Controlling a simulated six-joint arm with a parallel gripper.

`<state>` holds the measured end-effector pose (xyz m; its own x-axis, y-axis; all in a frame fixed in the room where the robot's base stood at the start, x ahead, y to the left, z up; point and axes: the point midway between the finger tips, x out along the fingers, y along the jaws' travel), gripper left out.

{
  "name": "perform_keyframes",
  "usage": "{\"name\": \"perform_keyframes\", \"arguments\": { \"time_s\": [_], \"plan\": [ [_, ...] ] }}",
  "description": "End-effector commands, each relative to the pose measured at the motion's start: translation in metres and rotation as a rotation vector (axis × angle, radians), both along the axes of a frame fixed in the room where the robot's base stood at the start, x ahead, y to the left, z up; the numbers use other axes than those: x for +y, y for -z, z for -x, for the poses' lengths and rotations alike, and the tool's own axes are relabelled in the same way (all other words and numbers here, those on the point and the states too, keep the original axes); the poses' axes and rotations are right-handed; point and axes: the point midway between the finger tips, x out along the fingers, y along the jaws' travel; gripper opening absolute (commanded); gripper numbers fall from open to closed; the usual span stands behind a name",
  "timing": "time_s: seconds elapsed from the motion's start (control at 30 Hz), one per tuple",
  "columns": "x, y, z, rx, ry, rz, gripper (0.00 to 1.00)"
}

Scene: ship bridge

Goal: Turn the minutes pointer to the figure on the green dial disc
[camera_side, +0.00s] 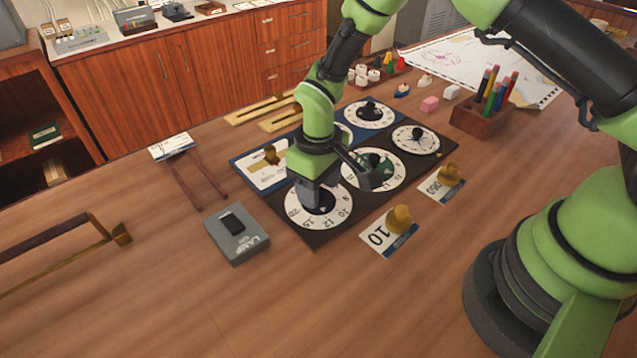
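A white dial with a green centre disc (388,166) and a black knob lies on the dark dial board (322,239). Its figures are too small to read surely, and my arm covers its left side. A white dial with thin dark hands and a black knob (416,132) lies to its upper right. I cannot tell which pointer is the minutes one. My gripper (325,192) points down over the front-left white dial (338,217), which has figures on its rim and a dark centre. The gripper hides that dial's knob. I cannot tell whether its fingers are open or shut.
A grey lamp switch box (250,251) stands front-left. Behind are another dial (385,117), a pencil holder (480,122) and a chart (530,85).

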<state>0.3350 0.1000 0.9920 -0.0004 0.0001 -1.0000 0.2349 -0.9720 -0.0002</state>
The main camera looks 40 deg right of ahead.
Motion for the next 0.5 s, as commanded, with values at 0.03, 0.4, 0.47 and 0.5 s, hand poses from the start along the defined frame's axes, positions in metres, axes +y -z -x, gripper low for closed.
{"name": "perform_keyframes", "arguments": {
  "time_s": [0.03, 0.4, 0.47, 0.5],
  "plan": [
    [0.000, 0.000, 0.000, 0.000, -0.001, 0.000, 0.51],
    [0.000, -0.026, -0.001, -0.006, -0.002, -0.001, 0.51],
    [0.000, -0.038, -0.001, -0.007, -0.001, -0.002, 0.51],
    [0.000, -0.047, -0.001, -0.006, 0.000, -0.001, 0.51]
  ]
}}
